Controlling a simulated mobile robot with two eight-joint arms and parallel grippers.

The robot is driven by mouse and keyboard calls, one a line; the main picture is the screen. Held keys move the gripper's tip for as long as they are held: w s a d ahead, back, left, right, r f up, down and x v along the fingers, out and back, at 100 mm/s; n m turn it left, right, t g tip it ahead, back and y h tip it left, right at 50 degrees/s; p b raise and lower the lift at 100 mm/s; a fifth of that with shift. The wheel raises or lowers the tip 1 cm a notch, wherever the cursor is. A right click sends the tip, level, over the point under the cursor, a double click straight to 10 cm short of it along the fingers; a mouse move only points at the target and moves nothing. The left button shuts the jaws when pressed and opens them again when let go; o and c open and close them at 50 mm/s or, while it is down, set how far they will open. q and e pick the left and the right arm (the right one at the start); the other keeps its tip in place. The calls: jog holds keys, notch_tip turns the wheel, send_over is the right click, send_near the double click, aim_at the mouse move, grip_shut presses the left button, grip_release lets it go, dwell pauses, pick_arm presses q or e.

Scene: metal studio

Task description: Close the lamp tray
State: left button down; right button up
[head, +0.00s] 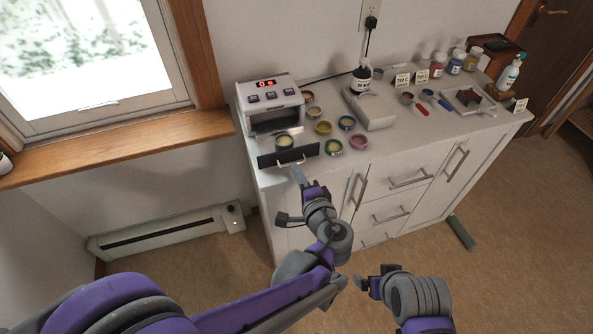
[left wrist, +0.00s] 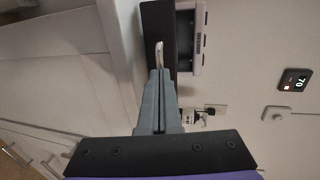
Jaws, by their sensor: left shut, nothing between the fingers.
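The lamp (head: 270,100) is a white box with a red display and several buttons, at the left end of the white cabinet top. Its tray stands pulled out at the front, with a dark front panel (head: 311,151) and a silver handle (head: 291,162). A small jar (head: 284,141) sits on the tray. My left gripper (head: 298,173) is shut and empty, its tips at the handle. In the left wrist view the shut fingers (left wrist: 160,75) point at the handle (left wrist: 159,52) on the dark panel (left wrist: 152,22); contact is unclear. My right gripper (head: 362,284) is low, away from the cabinet; its jaw opening is unclear.
A white device (head: 372,110) is farther right. The cabinet (head: 410,165) has bar handles. The floor in front is clear.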

aim_at(282, 135)
pick_arm(q)
jog(key=r+x, duration=0.1)
jog(key=x, duration=0.7)
jog(key=r+x, duration=0.1)
jog(key=x, duration=0.3)
jog(key=shift+w+r, duration=0.25)
jog(key=shift+w, duration=0.25)
jog(key=shift+a+r, duration=0.1)
pick_arm(e)
jog(key=shift+s+r, duration=0.2)
jog(key=shift+r, duration=0.05)
pick_arm(q)
jog(key=shift+s, duration=0.1)
pick_arm(e)
jog(key=shift+d, duration=0.1)
